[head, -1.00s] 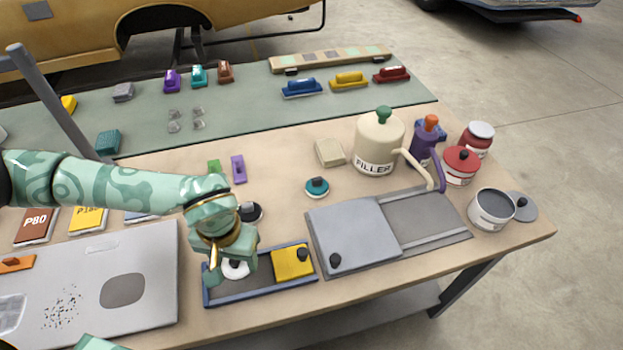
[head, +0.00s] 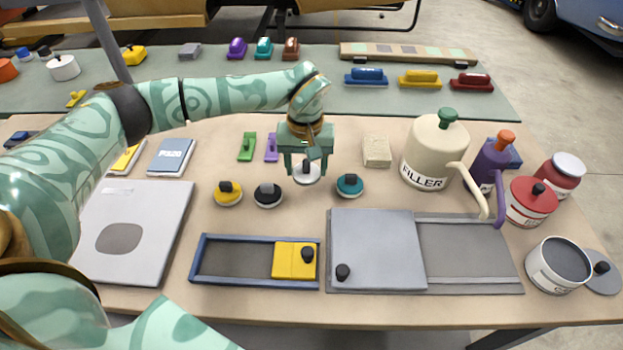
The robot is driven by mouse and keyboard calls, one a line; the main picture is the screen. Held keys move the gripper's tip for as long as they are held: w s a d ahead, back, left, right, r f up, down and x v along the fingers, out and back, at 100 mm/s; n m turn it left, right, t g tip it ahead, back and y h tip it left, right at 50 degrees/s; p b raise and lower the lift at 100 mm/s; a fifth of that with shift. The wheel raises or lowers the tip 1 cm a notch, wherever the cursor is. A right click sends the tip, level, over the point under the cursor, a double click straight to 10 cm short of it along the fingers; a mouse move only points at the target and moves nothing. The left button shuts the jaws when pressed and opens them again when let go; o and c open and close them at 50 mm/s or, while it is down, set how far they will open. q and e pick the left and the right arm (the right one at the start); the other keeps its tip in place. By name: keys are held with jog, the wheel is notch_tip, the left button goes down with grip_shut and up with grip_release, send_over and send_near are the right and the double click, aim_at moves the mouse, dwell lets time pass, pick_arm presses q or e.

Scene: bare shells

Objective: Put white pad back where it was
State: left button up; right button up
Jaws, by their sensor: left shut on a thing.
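The white pad (head: 306,175) is a round disc in my left gripper (head: 306,170), whose jaws point down and are shut on it. It is over the wooden tabletop, between the black pad (head: 268,197) and the teal pad (head: 349,188), a little farther back than both. I cannot tell whether its underside touches the table. The yellow round pad (head: 228,196) stands left of the black one. The blue-framed tray (head: 197,262) lies in front, its left part bare. My right gripper is not in view.
A yellow block with a black knob (head: 290,262) fills the tray's right end. The grey sliding lid (head: 375,250) is at the front right. The filler jug (head: 433,155), a purple bottle (head: 490,165) and red tins stand right. Green (head: 247,147) and purple (head: 271,148) pieces lie behind.

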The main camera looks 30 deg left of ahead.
aim_at(310, 176)
pick_arm(q)
jog(key=shift+w+d+f, duration=0.15)
jog(key=shift+w+f, duration=0.25)
jog(key=shift+f, duration=0.15)
notch_tip(310, 176, down, 3)
jog(key=shift+f+b, duration=0.2)
jog(key=shift+b, duration=0.5)
jog(key=shift+w+r, duration=0.1)
jog(key=shift+r, duration=0.05)
jog(key=o, duration=0.9)
notch_tip(310, 176, up, 12)
jog(key=p, duration=0.3)
